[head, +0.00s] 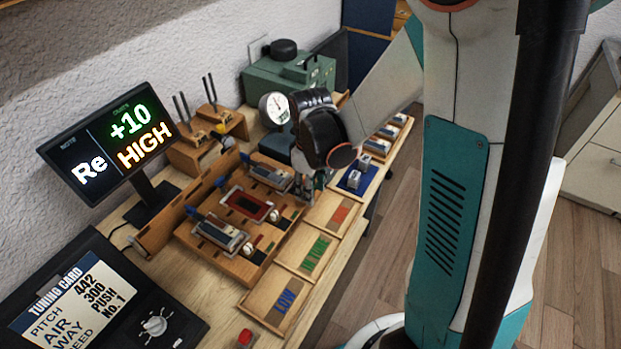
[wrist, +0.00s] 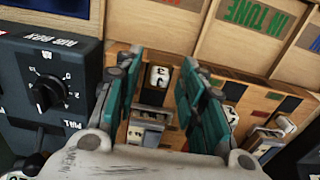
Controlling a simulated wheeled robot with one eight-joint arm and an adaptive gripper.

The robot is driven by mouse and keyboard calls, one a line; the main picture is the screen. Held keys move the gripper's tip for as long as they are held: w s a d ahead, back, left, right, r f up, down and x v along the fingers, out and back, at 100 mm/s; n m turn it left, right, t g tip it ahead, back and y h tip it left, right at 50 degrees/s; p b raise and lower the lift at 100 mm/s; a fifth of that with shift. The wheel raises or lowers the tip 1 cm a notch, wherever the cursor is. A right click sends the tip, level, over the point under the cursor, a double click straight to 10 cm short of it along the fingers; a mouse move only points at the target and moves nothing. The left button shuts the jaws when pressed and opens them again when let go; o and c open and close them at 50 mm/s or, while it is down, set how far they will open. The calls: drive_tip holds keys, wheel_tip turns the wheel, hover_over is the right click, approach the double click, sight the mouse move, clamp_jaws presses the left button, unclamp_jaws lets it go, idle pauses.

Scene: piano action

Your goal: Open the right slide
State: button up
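The right slide (head: 268,174), a metal and blue piece on the wooden board (head: 185,236), lies at the board's far right in the head view. In the wrist view the slide (wrist: 146,131) shows between my fingers, with a white number wheel (wrist: 158,77) beyond it. My gripper (head: 311,187) hangs at the slide's near right end. Its teal fingers (wrist: 160,62) stand apart in the wrist view, with no grip on the slide visible. Contact cannot be told. The other slide (head: 222,235) lies nearer the camera; it also shows in the wrist view (wrist: 268,141).
A monitor (head: 108,146) reads Re, +10, HIGH. A tuning card (head: 62,306) lies at lower left. Trays marked LOW (head: 272,304) and IN TUNE (head: 310,258) line the front edge. A dark control box (wrist: 48,90) with a dial stands close left of my fingers.

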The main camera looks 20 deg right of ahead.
wheel_tip(320, 180, up, 12)
drive_tip(key=shift+f, duration=0.15)
idle(0.3)
drive_tip(key=shift+s, duration=0.1)
idle(0.3)
drive_tip(key=s+a+r+m+t, duration=0.1)
drive_tip(key=s+r+m+t, duration=0.6)
drive_tip(key=s, duration=0.5)
drive_tip(key=shift+a, duration=0.15)
